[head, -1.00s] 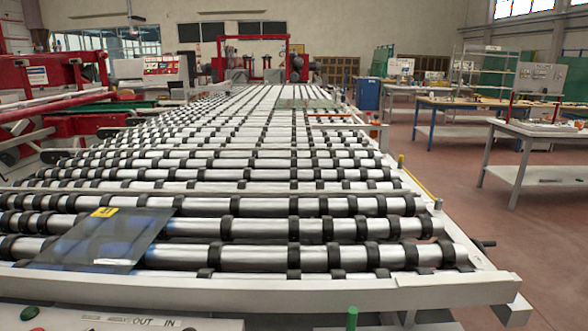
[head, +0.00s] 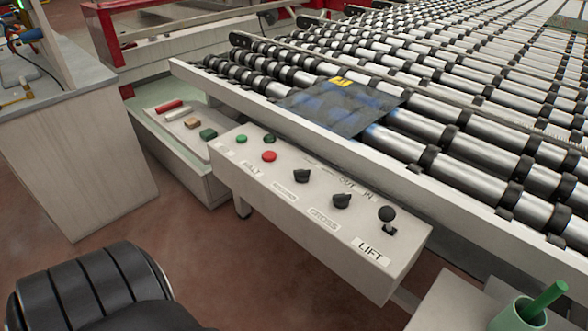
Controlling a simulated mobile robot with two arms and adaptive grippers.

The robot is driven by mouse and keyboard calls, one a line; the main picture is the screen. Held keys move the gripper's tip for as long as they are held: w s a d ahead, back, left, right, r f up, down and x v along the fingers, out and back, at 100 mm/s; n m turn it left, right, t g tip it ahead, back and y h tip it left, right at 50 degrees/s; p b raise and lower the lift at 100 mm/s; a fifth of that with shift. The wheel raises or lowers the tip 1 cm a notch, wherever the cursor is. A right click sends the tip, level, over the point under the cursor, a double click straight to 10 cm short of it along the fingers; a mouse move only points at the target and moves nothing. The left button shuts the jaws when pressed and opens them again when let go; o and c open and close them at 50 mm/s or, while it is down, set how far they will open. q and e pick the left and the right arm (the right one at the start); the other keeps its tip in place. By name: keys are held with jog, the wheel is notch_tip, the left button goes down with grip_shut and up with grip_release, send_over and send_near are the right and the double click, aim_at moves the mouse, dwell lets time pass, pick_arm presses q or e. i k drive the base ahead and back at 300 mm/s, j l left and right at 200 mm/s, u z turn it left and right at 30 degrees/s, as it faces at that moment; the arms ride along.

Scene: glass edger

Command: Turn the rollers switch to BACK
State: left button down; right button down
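The control box (head: 340,250) juts out below the near edge of the roller table. The rollers switch (head: 302,176) is a black rotary knob on its top face, above a small label that seems to read ROLLERS. Which way its pointer is turned is too small to tell. A like black knob (head: 342,200) labelled CROSS sits to its right, then a black ball-topped lever (head: 387,215) labelled LIFT. A red button (head: 269,156) labelled HALT and two green buttons (head: 241,139) are to its left. Neither of my grippers is in view.
A dark glass pane (head: 341,108) with a yellow tag lies on the rollers behind the box. A tray (head: 160,107) of small blocks is left of the box, beside a grey cabinet (head: 85,160). A green cup (head: 519,315) stands lower right. Floor before the box looks clear.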

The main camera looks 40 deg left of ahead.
aim_at(303, 175)
jog(key=u, duration=1.3)
